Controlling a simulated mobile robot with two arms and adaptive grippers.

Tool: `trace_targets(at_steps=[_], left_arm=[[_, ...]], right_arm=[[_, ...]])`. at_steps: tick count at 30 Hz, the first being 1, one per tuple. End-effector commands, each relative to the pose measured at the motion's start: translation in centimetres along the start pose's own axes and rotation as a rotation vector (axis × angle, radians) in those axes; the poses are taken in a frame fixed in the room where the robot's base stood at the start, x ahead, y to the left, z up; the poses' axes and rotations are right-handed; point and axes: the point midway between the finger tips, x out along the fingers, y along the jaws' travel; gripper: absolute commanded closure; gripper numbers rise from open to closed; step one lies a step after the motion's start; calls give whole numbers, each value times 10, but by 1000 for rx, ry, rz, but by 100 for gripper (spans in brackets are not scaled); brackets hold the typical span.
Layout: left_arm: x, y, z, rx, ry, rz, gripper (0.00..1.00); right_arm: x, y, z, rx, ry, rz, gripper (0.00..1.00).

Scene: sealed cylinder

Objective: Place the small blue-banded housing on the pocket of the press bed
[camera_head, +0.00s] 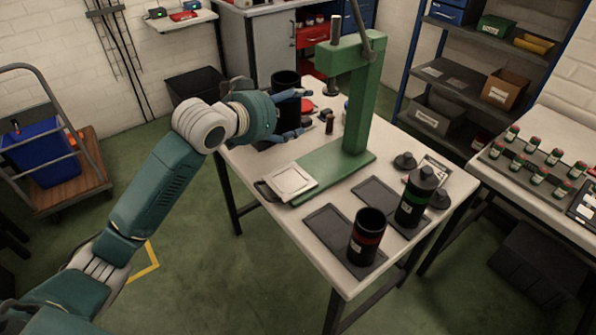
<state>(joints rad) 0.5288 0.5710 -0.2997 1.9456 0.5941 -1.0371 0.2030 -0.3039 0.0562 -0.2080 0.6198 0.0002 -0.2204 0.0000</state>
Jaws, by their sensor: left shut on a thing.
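My left gripper (302,112) is shut on a dark cylindrical housing (286,82), which is upright, open at the top and left of the press column. Its blue band cannot be made out; the hand covers part of it. The green press (360,105) stands on the table, its green bed (338,172) reaching toward the front left. A pale square plate (290,182) with a raised rim lies at the bed's left end; I cannot tell if this is the pocket. The housing is apart from the plate, farther back. My right gripper is not in view.
A red-banded open housing (367,238) and a green-banded capped cylinder (416,197) stand on dark mats at the table's front right. Dark round caps (405,160) lie near the bed. Small bottles stand behind my gripper. The press lever (368,35) rises above the column.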

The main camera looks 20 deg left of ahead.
Motion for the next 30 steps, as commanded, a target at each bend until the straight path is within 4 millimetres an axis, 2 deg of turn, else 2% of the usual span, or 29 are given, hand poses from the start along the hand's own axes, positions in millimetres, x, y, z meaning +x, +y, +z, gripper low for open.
trace_targets(at_steps=[3, 8, 12, 15, 20, 27, 30], left_arm=[[12, 1, 31, -2, -4, 1, 71], [28, 1, 68, -2, -2, 0, 71], [40, 1, 98, -2, 0, 1, 71], [46, 1, 111, -1, 2, 1, 71], [51, 1, 121, 1, 5, 0, 71], [63, 1, 152, 0, 3, 0, 72], [66, 1, 158, 0, 4, 0, 72]], right_arm=[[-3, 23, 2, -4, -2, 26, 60], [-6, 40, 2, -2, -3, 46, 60], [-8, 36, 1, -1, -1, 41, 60], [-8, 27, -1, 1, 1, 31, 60], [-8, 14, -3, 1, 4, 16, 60], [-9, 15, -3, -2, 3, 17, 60], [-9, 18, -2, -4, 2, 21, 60]])
